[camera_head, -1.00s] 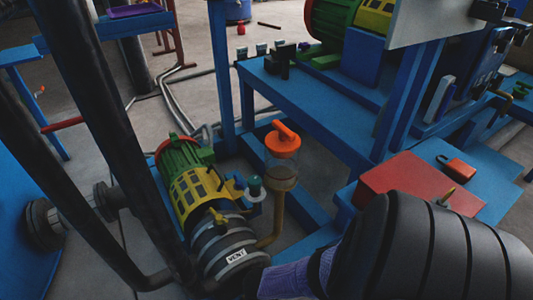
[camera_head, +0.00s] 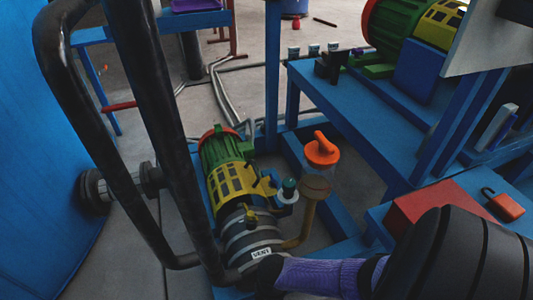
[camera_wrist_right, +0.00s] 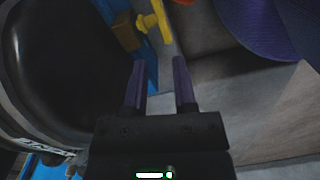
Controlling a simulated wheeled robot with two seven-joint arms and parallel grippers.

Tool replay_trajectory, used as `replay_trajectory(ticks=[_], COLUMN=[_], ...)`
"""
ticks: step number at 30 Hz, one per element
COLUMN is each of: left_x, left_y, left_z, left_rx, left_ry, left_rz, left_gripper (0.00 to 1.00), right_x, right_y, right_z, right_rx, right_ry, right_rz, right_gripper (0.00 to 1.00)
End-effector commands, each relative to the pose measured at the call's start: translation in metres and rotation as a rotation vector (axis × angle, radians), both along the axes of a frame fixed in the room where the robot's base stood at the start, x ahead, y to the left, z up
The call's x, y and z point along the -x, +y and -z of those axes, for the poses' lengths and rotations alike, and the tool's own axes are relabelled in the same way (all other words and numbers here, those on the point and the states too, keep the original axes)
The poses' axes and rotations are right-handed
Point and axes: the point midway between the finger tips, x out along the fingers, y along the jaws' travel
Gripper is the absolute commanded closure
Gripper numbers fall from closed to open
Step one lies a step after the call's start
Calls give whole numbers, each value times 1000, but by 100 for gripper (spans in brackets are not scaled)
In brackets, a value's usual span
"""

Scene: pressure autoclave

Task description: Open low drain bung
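I cannot pick out the low drain bung for certain. In the head view a green and yellow motor (camera_head: 228,175) joins a ringed grey pump body (camera_head: 250,240) labelled "VENT". A small yellow handle (camera_head: 251,217) sits on top of it. My right arm comes in from the lower right, and its dark end reaches the pump's lower front; its fingers are hidden there. In the right wrist view my right gripper (camera_wrist_right: 159,62) has two purple fingers apart, with nothing between them. A yellow handle (camera_wrist_right: 150,22) lies beyond the fingertips. My left gripper is not in view.
Dark bent pipes (camera_head: 85,150) rise at left. A blue bench (camera_head: 350,120) and red box (camera_head: 425,205) stand at right. In the wrist view a large dark rounded body (camera_wrist_right: 60,70) is close at left.

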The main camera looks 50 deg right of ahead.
Motion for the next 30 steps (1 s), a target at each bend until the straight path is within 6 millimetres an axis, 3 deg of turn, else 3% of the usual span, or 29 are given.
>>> replay_trajectory(ticks=[2, 5, 10, 12, 18, 30], left_x=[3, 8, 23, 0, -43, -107], left_y=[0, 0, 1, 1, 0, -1], left_z=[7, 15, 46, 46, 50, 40], left_rx=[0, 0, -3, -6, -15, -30], left_ry=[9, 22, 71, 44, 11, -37], left_rz=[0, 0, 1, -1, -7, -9], left_gripper=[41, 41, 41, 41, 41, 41], right_x=[-7, -10, -7, -9, -9, -10], right_y=[12, 16, 16, 15, 15, 15], right_z=[1, 9, 59, 57, 69, 92], right_rx=[-4, -3, -3, -2, -1, -1], right_ry=[-11, -13, -4, -12, -13, -16], right_rz=[-167, -237, -233, -232, -231, -230], right_gripper=[66, 66, 66, 66, 66, 66])
